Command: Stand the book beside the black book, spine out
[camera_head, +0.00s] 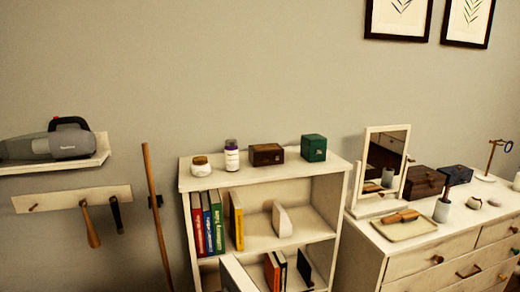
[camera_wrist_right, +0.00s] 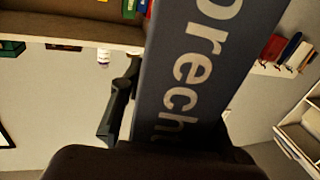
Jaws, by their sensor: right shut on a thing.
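My right gripper (camera_wrist_right: 178,115) is shut on a dark grey-blue book (camera_wrist_right: 190,70) with large pale letters. The held book fills the middle of the right wrist view; one black finger shows on its left side, the other is mostly hidden. In the head view, a thin black book (camera_head: 281,264) leans on the lower shelf beside an orange-red book (camera_head: 271,272). A black bookend (camera_head: 304,268) stands to its right. Neither gripper can be made out in the head view.
The upper shelf holds several upright books (camera_head: 208,222) and a white bookend (camera_head: 281,219). Small jars and boxes stand on the bookcase top (camera_head: 212,180). A pale-edged panel (camera_head: 236,273) covers the lower shelf's left part. A dresser (camera_head: 420,262) stands to the right.

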